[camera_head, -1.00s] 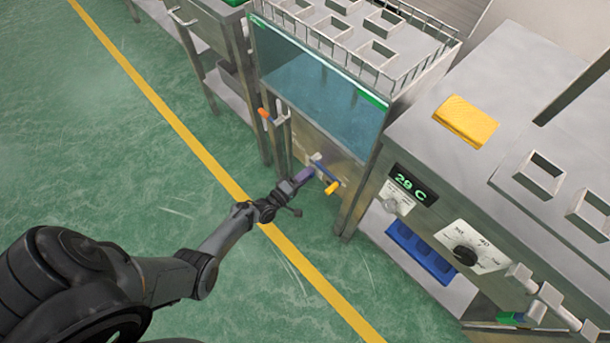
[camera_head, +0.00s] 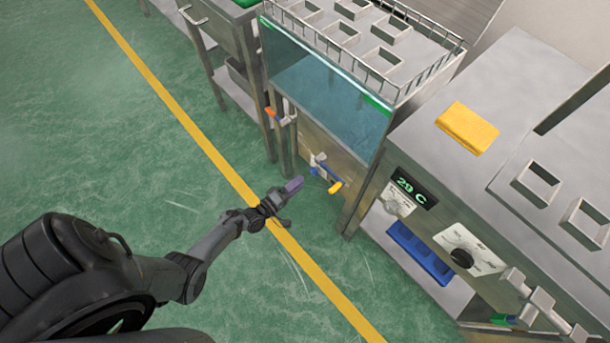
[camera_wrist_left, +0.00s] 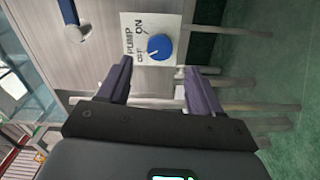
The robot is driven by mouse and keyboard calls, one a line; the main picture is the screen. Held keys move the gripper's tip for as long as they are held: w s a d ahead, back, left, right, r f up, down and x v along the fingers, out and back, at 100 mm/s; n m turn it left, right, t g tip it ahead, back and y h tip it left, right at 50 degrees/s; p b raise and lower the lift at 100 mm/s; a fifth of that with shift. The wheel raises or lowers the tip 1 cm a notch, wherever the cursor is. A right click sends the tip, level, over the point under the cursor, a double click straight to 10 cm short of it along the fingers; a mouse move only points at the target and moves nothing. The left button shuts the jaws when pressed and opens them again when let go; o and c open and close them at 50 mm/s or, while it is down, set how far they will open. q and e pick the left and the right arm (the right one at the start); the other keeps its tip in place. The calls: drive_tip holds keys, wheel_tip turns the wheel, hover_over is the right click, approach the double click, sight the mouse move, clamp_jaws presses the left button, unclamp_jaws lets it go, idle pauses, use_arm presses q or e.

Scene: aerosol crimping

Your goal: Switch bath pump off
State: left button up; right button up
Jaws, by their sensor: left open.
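The bath pump switch is a round blue knob (camera_wrist_left: 160,47) on a white plate (camera_wrist_left: 150,20) marked PUMP, ON and OFF, in the left wrist view. A small pale mark shows on the knob's lower left, toward the OFF lettering, but its exact setting is hard to read. My left gripper (camera_wrist_left: 158,72) is open, with its purple fingers on either side of the knob in the picture and nothing between them. In the head view my left gripper (camera_head: 287,191) is out over the floor, apart from the bath (camera_head: 325,95). My right gripper is not in view.
A bench with a 29 C display (camera_head: 410,187) and a black dial (camera_head: 462,258) stands at right. Green floor is clear at left.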

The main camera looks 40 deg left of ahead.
use_arm(q)
drive_tip(key=shift+s+a+p, duration=0.2)
drive_tip(key=shift+s+p, duration=0.2)
drive_tip(key=shift+s, duration=1.7)
